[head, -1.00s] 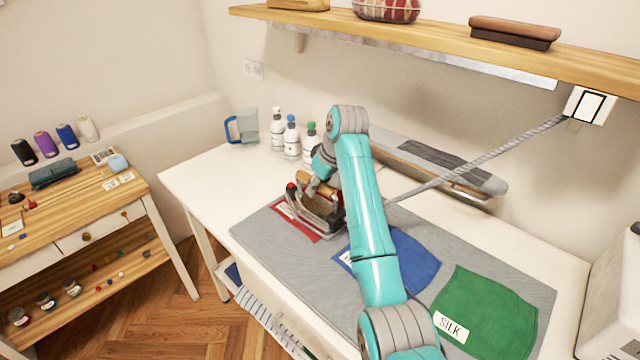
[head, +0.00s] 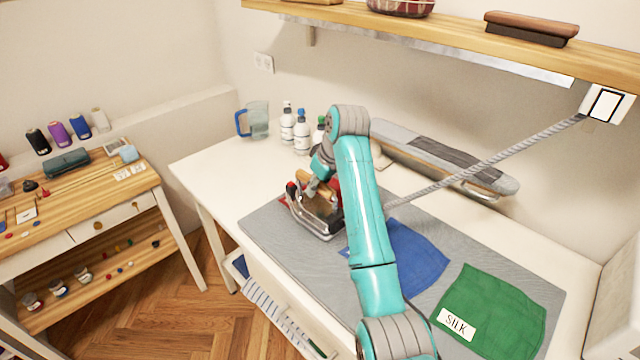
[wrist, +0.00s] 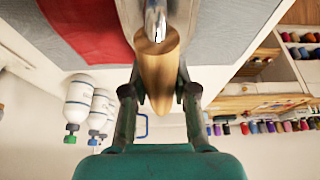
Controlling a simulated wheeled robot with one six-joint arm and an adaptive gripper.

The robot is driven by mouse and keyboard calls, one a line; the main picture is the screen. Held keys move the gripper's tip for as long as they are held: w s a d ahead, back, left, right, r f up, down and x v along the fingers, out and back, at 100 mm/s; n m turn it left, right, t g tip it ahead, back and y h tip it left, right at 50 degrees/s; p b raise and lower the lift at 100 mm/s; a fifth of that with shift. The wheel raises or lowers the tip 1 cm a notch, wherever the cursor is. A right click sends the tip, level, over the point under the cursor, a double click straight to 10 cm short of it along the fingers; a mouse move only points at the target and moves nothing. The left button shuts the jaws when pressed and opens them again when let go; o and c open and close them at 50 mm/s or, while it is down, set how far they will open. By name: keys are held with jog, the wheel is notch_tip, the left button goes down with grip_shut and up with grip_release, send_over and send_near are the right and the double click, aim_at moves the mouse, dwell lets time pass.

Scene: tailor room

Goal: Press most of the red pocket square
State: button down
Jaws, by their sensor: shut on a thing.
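My gripper (head: 318,180) is shut on the wooden handle of the clothes iron (head: 322,222), at the left part of the grey mat. In the wrist view the handle (wrist: 158,75) sits between the fingers. The iron stands at the red pocket square, low on the mat; its soleplate contact is hidden. The red pocket square (wrist: 88,25) shows beside the handle in the wrist view. In the head view only a little red shows around the iron, the rest being hidden by iron and arm.
A blue cloth (head: 412,258) and a green cloth labelled SILK (head: 490,310) lie right on the grey mat (head: 265,235). Bottles (head: 302,132) and a blue-handled jug (head: 257,120) stand behind. A grey cord (head: 500,155) crosses to the wall; a sleeve board (head: 440,155) lies behind.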

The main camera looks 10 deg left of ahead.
jog(key=shift+s+a, duration=0.2)
jog(key=shift+s, duration=0.15)
jog(key=shift+w, duration=0.1)
dwell(0.4)
jog(key=w+d, duration=0.4)
jog(key=w, duration=0.1)
jog(key=shift+w+d, duration=0.15)
jog(key=shift+w, duration=0.1)
dwell(1.3)
jog(key=shift+w+d+r, duration=0.1)
jog(key=shift+r, duration=0.05)
dwell(0.4)
jog(key=w+d, duration=0.4)
jog(key=w, duration=0.1)
jog(key=shift+w+r, duration=0.15)
jog(key=shift+w, duration=0.1)
dwell(1.3)
jog(key=shift+d, duration=0.1)
jog(key=shift+r, duration=0.1)
dwell(0.3)
notch_tip(320, 180, up, 7)
dwell(1.2)
